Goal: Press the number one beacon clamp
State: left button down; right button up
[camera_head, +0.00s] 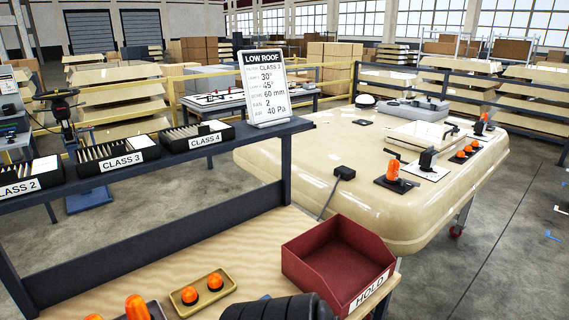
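A cream cab roof (290,160) rests on a trolley in the middle and right. An upright orange beacon (393,171) stands on a dark pad on its near right part. A black clamp-like device (427,160) stands on a white plate beside it. Another orange beacon (480,126) stands on a pad farther right. I cannot read a number on any of these, so I cannot tell which is the number one clamp.
A shelf (100,180) carries CLASS boxes and a LOW ROOF sign (264,88). Floor at right (520,240) is mostly clear.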

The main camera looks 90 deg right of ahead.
aim_at(404, 180)
jog(key=z, duration=3.5)
